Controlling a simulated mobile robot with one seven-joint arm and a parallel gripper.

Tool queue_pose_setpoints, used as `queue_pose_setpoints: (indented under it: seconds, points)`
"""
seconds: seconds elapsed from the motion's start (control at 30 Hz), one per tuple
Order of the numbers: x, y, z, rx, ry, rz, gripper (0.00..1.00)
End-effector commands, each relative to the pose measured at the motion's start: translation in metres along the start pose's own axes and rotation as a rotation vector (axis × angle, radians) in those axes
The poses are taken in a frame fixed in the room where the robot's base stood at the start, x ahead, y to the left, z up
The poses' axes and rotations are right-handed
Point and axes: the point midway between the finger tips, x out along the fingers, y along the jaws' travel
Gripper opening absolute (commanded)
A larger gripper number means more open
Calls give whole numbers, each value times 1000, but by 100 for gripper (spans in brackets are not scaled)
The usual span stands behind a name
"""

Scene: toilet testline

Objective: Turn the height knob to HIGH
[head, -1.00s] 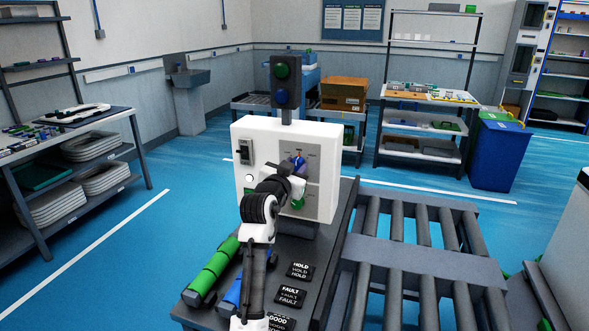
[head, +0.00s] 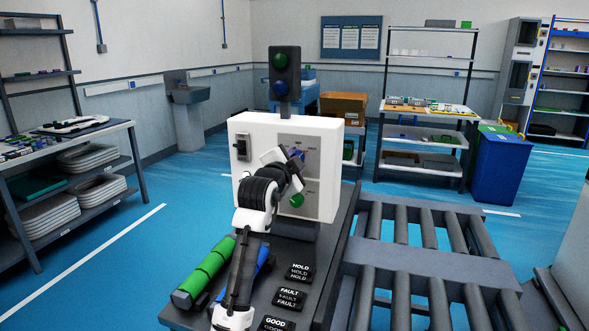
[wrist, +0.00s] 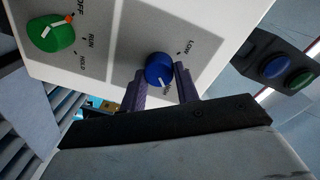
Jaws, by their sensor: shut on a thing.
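The blue height knob (wrist: 158,68) sits on the white control box (head: 246,190). My gripper (wrist: 161,76) has one finger on each side of it and is shut on it. In the wrist view a LOW label shows above and right of the knob. A pale mark shows on the knob's lower side, by a label partly hidden at the fingers; I cannot read that label. In the head view a bit of blue knob (head: 297,153) shows beside my gripper (head: 294,158), which hides part of the panel.
A green knob (wrist: 51,35) with OFF, RUN and HOLD labels is on the same panel. A black switch (head: 242,148) is at the box's left. A green and blue light tower (head: 284,75) stands above. A roller conveyor (head: 410,255) is at right, a green cylinder (head: 205,272) at front left.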

Motion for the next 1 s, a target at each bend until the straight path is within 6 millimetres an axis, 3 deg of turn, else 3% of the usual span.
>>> queue_pose_setpoints:
  seconds: [0.33,0.87,0.9,1.0]
  points:
    - [0,2,1,143,-7,3,8]
    - [0,2,1,168,-9,4,8]
    - [0,2,1,168,-9,4,32]
    - [0,1,1,168,-8,4,45]
